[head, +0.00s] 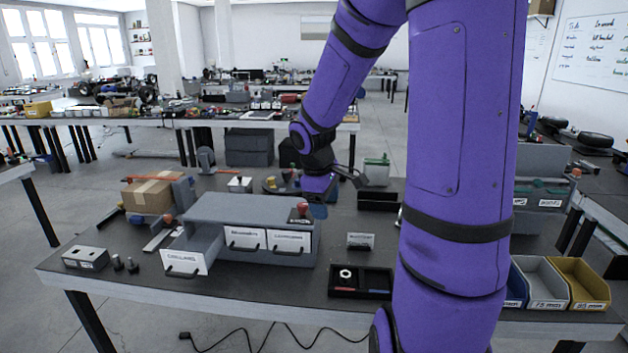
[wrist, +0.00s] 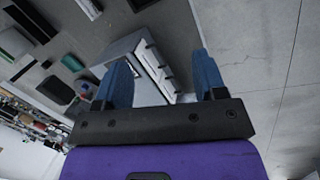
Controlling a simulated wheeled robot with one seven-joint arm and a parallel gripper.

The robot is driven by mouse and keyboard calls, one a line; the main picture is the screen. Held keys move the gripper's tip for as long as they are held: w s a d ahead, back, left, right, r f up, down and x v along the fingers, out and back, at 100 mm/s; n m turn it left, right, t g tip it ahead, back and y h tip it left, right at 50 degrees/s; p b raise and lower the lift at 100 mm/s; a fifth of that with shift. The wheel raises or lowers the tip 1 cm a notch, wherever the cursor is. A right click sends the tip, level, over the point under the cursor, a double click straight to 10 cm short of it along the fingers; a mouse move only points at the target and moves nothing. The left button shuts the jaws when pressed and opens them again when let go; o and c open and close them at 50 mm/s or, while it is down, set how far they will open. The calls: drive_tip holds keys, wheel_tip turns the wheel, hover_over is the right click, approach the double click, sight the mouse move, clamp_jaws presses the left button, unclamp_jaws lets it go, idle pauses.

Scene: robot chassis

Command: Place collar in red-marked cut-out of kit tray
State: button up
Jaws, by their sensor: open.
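The kit tray (head: 361,295) is a low black tray near the front edge of the table in the head view, with two compartments. Its left one has a red mark (head: 344,291) and its right one a blue mark. A pale ring, which looks like the collar (head: 345,273), lies in the left, red-marked compartment; how it is seated is too small to tell. My gripper (head: 318,212) is behind the grey drawer cabinet, well apart from the tray. In the wrist view its two blue fingers (wrist: 162,75) stand wide apart with nothing between them.
The grey drawer cabinet (head: 246,212) stands left of the tray with its left drawer (head: 186,257) pulled out. A small label stand (head: 360,241) is behind the tray. A cardboard box (head: 147,195) is at left; open bins (head: 541,284) are at right.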

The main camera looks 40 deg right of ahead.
drive_tip(key=s+a+r+m+t+y, duration=0.2)
drive_tip(key=s+a+r+m+t, duration=0.2)
drive_tip(key=s+a+r, duration=1.1)
drive_tip(key=a+r+t, duration=0.1)
drive_tip(key=a, duration=0.1)
drive_tip(key=shift+a+y, duration=0.3)
drive_tip(key=shift+s, duration=0.1)
idle(0.3)
